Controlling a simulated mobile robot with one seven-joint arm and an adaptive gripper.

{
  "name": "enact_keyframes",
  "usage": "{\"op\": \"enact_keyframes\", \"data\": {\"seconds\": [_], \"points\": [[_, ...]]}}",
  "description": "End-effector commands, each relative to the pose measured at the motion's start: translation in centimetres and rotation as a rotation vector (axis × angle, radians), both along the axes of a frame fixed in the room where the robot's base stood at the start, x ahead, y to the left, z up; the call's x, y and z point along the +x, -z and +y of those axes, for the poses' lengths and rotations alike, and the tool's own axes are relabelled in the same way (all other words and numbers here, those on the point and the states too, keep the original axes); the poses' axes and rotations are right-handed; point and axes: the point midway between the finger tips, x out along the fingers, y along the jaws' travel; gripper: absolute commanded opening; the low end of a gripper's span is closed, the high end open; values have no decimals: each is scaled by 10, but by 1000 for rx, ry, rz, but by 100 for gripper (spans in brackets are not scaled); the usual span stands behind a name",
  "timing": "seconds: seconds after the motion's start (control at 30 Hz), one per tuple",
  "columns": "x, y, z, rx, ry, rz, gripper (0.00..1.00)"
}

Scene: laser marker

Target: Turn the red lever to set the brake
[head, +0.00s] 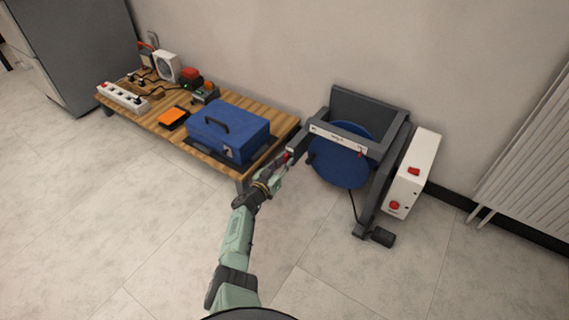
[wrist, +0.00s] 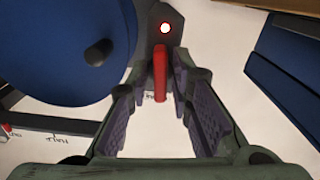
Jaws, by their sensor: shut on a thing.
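The red lever (wrist: 160,75) sits on a dark bracket, just below a round lit red-and-white lamp (wrist: 165,28) in the wrist view. My gripper (wrist: 161,62) has its fingertips on both sides of the lever, shut on it. In the head view my gripper (head: 284,164) is at the left end of the dark grey machine frame (head: 371,105), and only a small red part of the lever (head: 288,155) shows there. The blue disc (head: 340,160) stands in the frame, to the right of my gripper. The fingertips' exact contact is partly hidden.
A wooden table (head: 225,107) stands left of the machine, with a blue toolbox (head: 229,130) close to my gripper. A white control box (head: 413,170) with red buttons is on the machine's right. A pedal (head: 382,237) lies on the floor. The floor in front is clear.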

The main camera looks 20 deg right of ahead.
Motion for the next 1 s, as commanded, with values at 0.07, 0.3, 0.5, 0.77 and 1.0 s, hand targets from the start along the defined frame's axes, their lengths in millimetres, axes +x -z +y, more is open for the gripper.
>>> {"op": "enact_keyframes", "data": {"seconds": [0.07, 0.3, 0.5, 0.77, 1.0], "points": [[0, 1, 1, 23, -2, -28, 0], [0, 1, 1, 68, -2, -84, 0], [0, 1, 1, 79, -2, -98, 0], [0, 1, 1, 80, -2, -99, 0], [0, 1, 1, 78, -2, -99, 30]]}}
